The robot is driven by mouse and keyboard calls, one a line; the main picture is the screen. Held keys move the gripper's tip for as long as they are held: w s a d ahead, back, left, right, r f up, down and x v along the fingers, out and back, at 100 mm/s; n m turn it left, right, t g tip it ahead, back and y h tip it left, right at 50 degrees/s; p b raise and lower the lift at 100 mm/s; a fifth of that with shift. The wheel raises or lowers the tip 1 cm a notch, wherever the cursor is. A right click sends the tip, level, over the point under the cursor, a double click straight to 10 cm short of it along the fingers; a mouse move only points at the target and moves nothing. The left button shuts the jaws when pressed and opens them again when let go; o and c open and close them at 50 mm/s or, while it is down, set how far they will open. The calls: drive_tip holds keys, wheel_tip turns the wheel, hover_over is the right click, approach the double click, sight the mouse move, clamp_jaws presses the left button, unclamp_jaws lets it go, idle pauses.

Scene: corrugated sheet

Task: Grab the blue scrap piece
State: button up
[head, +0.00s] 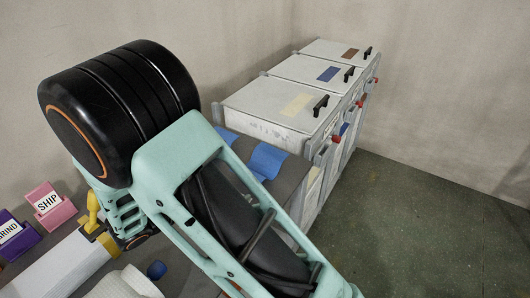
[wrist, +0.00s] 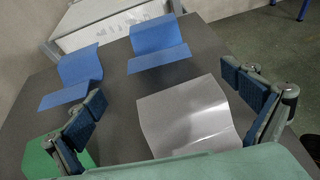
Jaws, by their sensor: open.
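Two bent blue pieces lie on the dark grey table. In the wrist view one blue piece (wrist: 80,72) is at the left and the other blue piece (wrist: 157,42) is at the top centre; I cannot tell which is meant. In the head view, a blue piece (head: 266,160) and part of another blue piece (head: 227,135) show behind my arm. My gripper (wrist: 163,86) is open and empty, its two fingers wide apart above the table. Both blue pieces are ahead of it, the left one close to the left finger. My arm hides the gripper in the head view.
A bent light grey sheet (wrist: 188,118) lies between the fingers in the wrist view. A green piece (wrist: 42,158) is at lower left. White lidded bins (head: 275,104) stand past the table. Pink SHIP (head: 48,204) and purple GRIND (head: 14,236) holders stand at left.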

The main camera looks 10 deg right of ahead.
drive_tip(key=shift+w+d+f, duration=0.15)
drive_tip(key=shift+d+f, duration=0.1)
drive_tip(key=shift+f, duration=0.1)
drive_tip(key=x, duration=0.3)
drive_tip(key=shift+w+d+f, duration=0.1)
drive_tip(key=shift+w+d, duration=0.1)
drive_tip(key=shift+d, duration=0.05)
drive_tip(key=b, duration=0.1)
approach(260, 167)
drive_tip(key=shift+w+d+f, duration=0.2)
drive_tip(key=shift+w+d, duration=0.05)
drive_tip(key=shift+d, duration=0.35)
drive_tip(key=shift+w+d+f, duration=0.2)
drive_tip(key=shift+d, duration=0.4)
drive_tip(key=c, duration=1.2)
drive_tip(key=shift+r, duration=0.1)
drive_tip(key=shift+c, duration=0.2)
